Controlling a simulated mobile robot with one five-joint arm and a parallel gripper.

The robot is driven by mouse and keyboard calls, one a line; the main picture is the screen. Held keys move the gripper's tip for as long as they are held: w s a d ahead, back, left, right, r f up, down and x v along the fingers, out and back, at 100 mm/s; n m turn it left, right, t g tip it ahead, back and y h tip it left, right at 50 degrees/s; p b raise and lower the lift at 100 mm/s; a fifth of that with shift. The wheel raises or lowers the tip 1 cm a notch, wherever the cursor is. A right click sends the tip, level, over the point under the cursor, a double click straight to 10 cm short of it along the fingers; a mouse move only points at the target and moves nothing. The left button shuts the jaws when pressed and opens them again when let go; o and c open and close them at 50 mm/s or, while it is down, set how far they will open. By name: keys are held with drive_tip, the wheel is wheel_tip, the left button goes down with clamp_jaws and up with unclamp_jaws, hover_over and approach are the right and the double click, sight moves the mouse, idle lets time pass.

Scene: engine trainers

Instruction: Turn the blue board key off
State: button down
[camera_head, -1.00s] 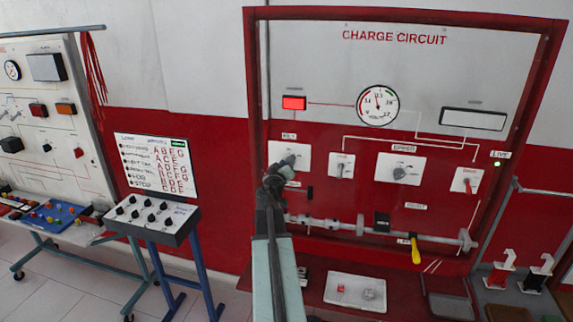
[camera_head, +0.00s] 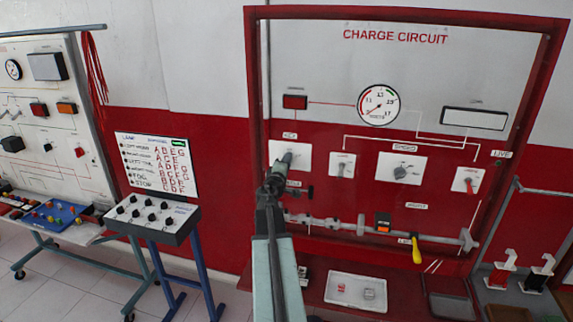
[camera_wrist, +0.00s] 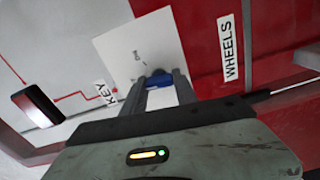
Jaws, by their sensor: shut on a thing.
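The key switch sits on a white plate (camera_head: 298,150) at the left of the red-framed CHARGE CIRCUIT board. In the wrist view a blue key (camera_wrist: 158,82) stands out from this plate (camera_wrist: 138,42), beside a KEY label (camera_wrist: 105,91). My gripper (camera_head: 284,162) reaches up to the plate. In the wrist view its two fingers (camera_wrist: 160,88) are closed on either side of the key. The fingers and wrist partly hide the key in the head view, and its exact angle is hard to tell. The board's red lamp (camera_head: 295,102) is dark.
The volt gauge (camera_head: 379,105) has its needle at the low left. Other switches (camera_head: 403,168) lie to the right. A yellow-handled lever (camera_head: 416,250) hangs below. A WHEELS label (camera_wrist: 229,47) is close beside my gripper.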

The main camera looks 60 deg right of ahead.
drive_tip(key=shift+n, duration=0.5)
idle(0.3)
drive_tip(key=c, duration=1)
unclamp_jaws()
drive_tip(key=shift+o, duration=0.2)
drive_tip(key=v, duration=0.8)
drive_tip(key=shift+n, duration=0.3)
